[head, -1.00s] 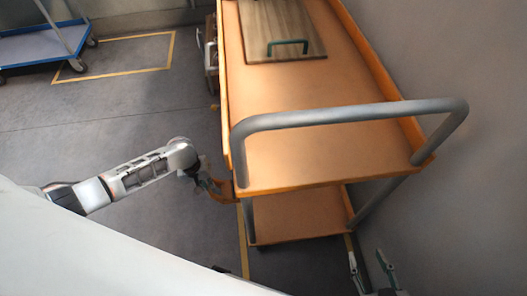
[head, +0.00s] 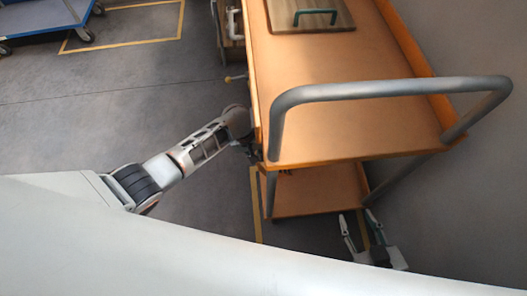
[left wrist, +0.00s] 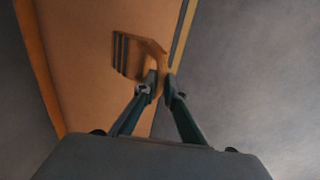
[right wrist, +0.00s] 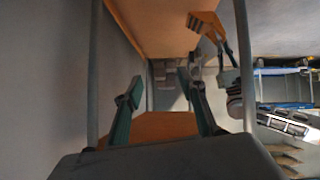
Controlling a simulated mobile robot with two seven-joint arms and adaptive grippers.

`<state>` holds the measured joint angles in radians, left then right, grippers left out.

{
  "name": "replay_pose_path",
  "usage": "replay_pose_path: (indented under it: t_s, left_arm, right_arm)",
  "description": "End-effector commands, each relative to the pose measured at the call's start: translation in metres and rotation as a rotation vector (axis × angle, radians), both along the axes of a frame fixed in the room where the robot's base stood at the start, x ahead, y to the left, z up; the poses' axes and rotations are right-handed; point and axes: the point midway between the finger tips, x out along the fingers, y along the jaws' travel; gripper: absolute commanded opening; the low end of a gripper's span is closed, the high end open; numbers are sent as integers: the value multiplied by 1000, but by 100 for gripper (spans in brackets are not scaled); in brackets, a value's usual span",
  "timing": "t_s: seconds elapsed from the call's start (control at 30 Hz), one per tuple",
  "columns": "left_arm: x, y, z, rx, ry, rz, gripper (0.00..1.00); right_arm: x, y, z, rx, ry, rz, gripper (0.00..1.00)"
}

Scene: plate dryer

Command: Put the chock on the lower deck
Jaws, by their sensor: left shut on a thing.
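The chock (left wrist: 130,55), an orange-brown wedge with dark stripes, is in my left gripper (left wrist: 162,85), which is shut on it in the left wrist view. The chock also shows in the right wrist view (right wrist: 205,22), held above the lower deck (right wrist: 160,127). In the head view my left gripper is at the trolley's near left corner, largely hidden, and the chock cannot be made out clearly. The lower deck (head: 315,195) shows partly below the upper deck. My right gripper (head: 362,220) is open and empty at the near end of the lower deck.
The orange upper deck (head: 340,75) carries a wooden board (head: 285,16) with a green handle. A grey push handle (head: 400,88) arches over the near end, on posts. A wall stands close at right. A blue cart (head: 45,15) is far left; open floor lies between.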

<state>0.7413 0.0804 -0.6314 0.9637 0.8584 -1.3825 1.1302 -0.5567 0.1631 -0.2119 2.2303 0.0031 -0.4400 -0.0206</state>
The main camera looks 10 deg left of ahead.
Motion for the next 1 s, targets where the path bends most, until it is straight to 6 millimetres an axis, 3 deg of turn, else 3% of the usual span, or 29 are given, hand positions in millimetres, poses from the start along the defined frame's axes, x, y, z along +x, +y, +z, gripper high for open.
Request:
replay_pose_path:
  t_s: [0.03, 0.23, 0.47, 0.63, 0.9, 0.93, 0.97, 1.0]
  left_arm:
    - [-3, -1, -13, -2, 7, 1, 0]
    - [2, -1, -20, -2, -3, 0, 0]
    - [-3, 0, -54, -2, 5, 2, 0]
    - [3, -1, -49, -3, -6, 2, 0]
    - [3, -1, -53, -4, -6, 3, 0]
    - [3, 0, -53, -2, -6, 3, 18]
    - [3, 0, -52, -2, -6, 3, 26]
    - [3, 0, -52, -2, -6, 2, 27]
  right_arm:
    - [-5, 1, -9, 1, 18, 2, 40]
    - [-4, 3, -8, 5, 14, 5, 40]
    - [-10, 9, -17, 24, 30, 7, 40]
    - [6, 20, 5, 58, -22, 11, 40]
    - [4, 20, 1, 58, -14, 10, 40]
    - [4, 20, 1, 58, -14, 10, 40]
    - [3, 20, 1, 58, -13, 10, 40]
    - [3, 19, 0, 56, -13, 9, 40]
